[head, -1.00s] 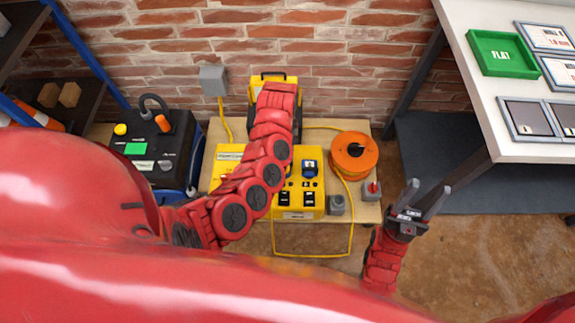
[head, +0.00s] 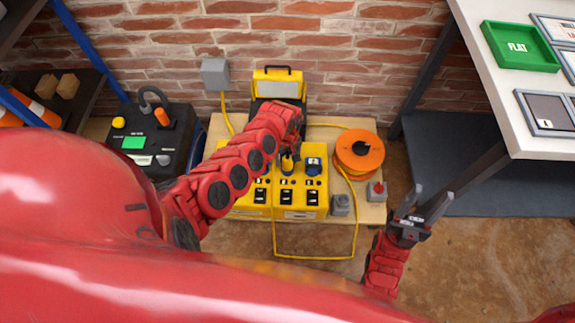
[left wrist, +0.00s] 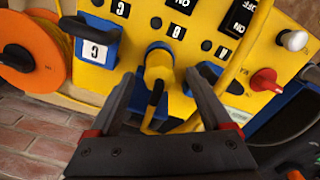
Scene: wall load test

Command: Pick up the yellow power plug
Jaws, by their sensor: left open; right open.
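The yellow power plug (left wrist: 158,66) sits against the yellow panel in the left wrist view, with a dark strip on its body and a yellow cord below. In the head view the plug (head: 287,164) shows just below my left wrist. My left gripper (left wrist: 160,78) is open, with one finger on each side of the plug in the picture; I cannot tell whether they touch it. In the head view the left gripper (head: 291,147) is mostly hidden by its own arm. My right gripper (head: 430,191) is open and empty, right of the bench.
A blue-lidded socket (left wrist: 97,35) is left of the plug; another blue socket (left wrist: 207,72) is partly behind the right finger. A white table (head: 520,110) is right.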

